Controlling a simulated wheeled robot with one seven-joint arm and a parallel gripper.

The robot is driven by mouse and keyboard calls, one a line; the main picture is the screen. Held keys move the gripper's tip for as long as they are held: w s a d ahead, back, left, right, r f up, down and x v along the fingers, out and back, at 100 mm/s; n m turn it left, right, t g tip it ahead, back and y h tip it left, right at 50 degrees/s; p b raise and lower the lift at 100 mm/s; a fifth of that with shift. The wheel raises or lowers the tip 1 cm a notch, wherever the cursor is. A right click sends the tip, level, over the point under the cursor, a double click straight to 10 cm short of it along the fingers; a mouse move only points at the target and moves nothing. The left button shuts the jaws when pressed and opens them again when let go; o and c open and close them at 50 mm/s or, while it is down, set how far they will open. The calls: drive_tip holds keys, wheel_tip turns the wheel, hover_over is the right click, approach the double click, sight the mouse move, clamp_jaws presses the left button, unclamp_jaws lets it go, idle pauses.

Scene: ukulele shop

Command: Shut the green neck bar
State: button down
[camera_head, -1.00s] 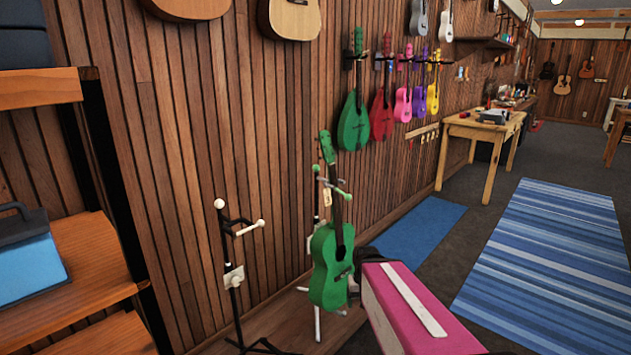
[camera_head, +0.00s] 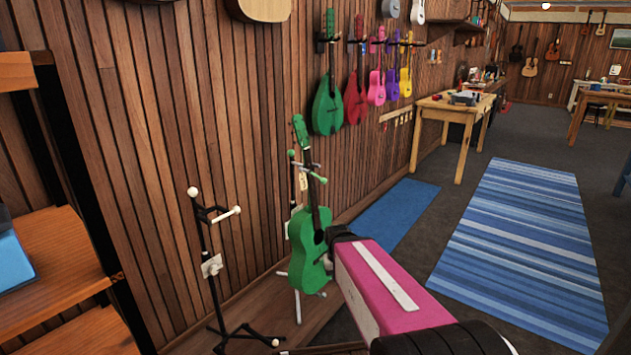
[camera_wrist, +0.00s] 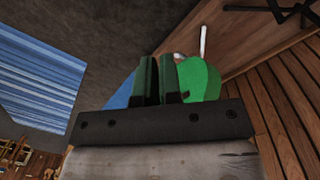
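A green ukulele (camera_head: 305,247) hangs upright on a stand by the wood wall in the head view. The stand's neck bar with green tips (camera_head: 318,178) shows beside the ukulele's neck, a tip on either side. I cannot tell for sure whether the bar is open or shut. My gripper (camera_wrist: 159,62) has its two dark green fingers close together in the wrist view, with nothing seen between them. The green ukulele body (camera_wrist: 203,80) shows just beyond the fingers there. In the head view my pink arm hides most of the gripper, which is near the ukulele's lower body.
An empty black stand with white tips (camera_head: 208,232) stands left of the ukulele. A wooden shelf (camera_head: 55,265) is at the far left. A blue mat (camera_head: 397,212) and a striped rug (camera_head: 525,250) lie to the right. A wooden table (camera_head: 450,107) stands farther back.

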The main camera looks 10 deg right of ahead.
drive_tip(key=w+a+r+n+h, duration=0.2)
drive_tip(key=w+r+h, duration=0.2)
drive_tip(key=w, duration=0.5)
drive_tip(key=t+h, duration=0.3)
drive_tip(key=h, duration=0.8)
approach(318, 177)
drive_tip(key=s+a+r, duration=0.1)
drive_tip(key=s+a, duration=0.4)
drive_tip(key=a, duration=0.1)
drive_tip(key=x, duration=1.4)
drive_tip(key=shift+w, duration=0.25)
drive_tip(key=shift+d+t, duration=0.25)
drive_tip(key=shift+t, duration=0.05)
